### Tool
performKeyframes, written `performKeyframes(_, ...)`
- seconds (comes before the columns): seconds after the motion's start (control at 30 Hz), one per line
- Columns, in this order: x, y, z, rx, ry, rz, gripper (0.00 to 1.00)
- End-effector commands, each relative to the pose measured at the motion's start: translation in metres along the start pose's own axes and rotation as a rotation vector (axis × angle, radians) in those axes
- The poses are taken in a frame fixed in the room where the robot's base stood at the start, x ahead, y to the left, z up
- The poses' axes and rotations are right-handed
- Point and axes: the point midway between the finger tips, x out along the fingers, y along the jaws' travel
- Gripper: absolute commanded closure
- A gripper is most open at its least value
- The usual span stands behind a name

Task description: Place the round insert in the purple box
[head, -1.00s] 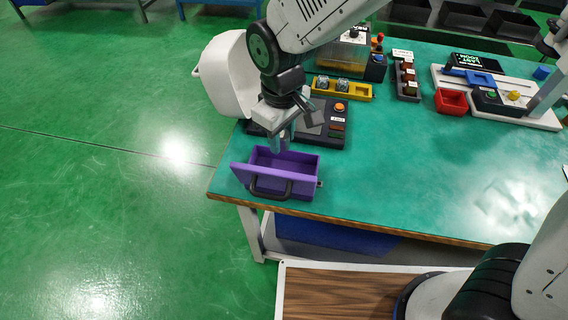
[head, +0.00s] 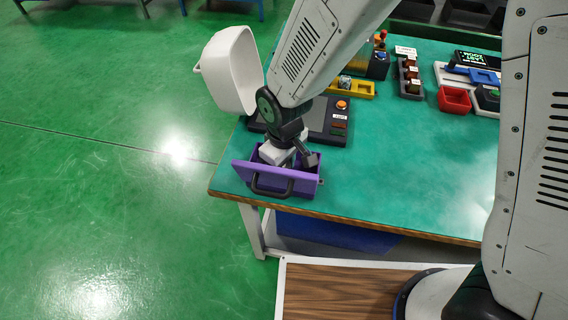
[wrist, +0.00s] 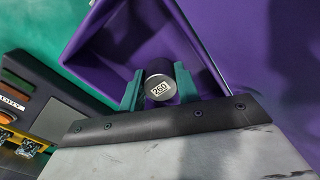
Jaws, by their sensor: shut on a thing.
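The purple box (head: 241,172) stands open at the left front corner of the green table, with a dark handle on its front. My gripper (wrist: 158,88) is lowered into the box. In the wrist view its two green fingers are shut on the round insert (wrist: 159,86), a short dark cylinder with a light top marked "260". The purple box also fills the upper middle of the wrist view (wrist: 90,45). In the head view the insert and fingertips are hidden by my wrist and the box wall. I cannot tell whether the insert touches the box floor.
A dark control panel with an orange button (head: 342,104) stands just behind the box. A yellow holder (head: 362,89), a dark rack (head: 409,80) and a red bin (head: 453,99) lie farther back. The table right of the box is clear.

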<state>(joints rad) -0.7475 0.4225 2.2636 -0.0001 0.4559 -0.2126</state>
Motion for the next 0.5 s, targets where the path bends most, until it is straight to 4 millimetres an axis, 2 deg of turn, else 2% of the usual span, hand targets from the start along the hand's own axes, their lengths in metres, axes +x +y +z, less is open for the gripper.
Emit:
performKeyframes(0.27, 0.0022, 0.0000, -0.0001, 0.000, 0.000, 0.000, 1.00)
performKeyframes(0.3, 0.0026, 0.0000, -0.0001, 0.000, 0.000, 0.000, 0.62)
performKeyframes(0.37, 0.0024, 0.0000, -0.0001, 0.000, 0.000, 0.000, 0.46)
performKeyframes(0.5, 0.0023, 0.0000, -0.0001, 0.000, 0.000, 0.000, 0.46)
